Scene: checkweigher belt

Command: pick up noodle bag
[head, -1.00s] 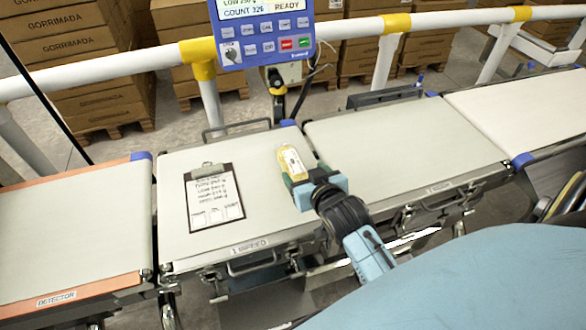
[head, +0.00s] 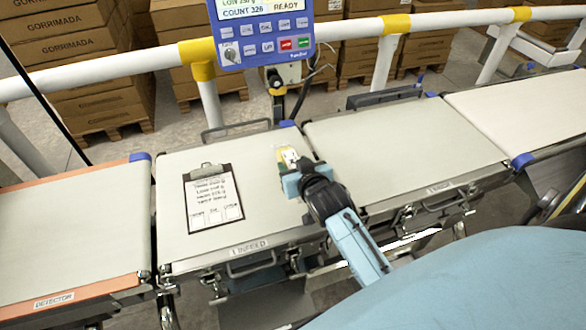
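The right gripper comes in from the lower right and reaches over the near end of the bag. Its fingertips are mostly hidden behind its light blue body, so I cannot tell whether they grip the bag. My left gripper is not in view.
A clipboard (head: 213,198) with a written sheet lies on the infeed belt, left of the bag. A blue control panel (head: 262,35) stands behind. Another belt (head: 400,145) lies to the right and the detector belt (head: 70,230) to the left. A white rail (head: 345,32) runs behind.

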